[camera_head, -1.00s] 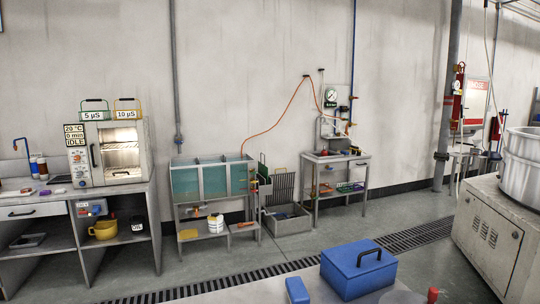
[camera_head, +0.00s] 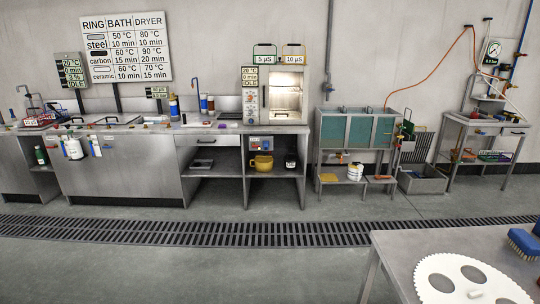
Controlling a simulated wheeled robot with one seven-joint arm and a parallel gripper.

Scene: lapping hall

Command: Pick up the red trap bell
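I cannot make out a red trap bell for certain in the current head view. Several small red and orange items lie along the left steel counter (camera_head: 150,165), too small to identify. A small red piece (camera_head: 474,115) sits on the right-hand steel stand (camera_head: 497,125), also too small to name. My gripper is not in view.
A grey table (camera_head: 385,250) at the lower right bears a white disc with holes (camera_head: 440,272) and a blue object (camera_head: 524,243). A dryer oven (camera_head: 251,101) and a teal-fronted tank (camera_head: 360,131) stand by the wall. The floor around the long drain grate (camera_head: 200,231) is clear.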

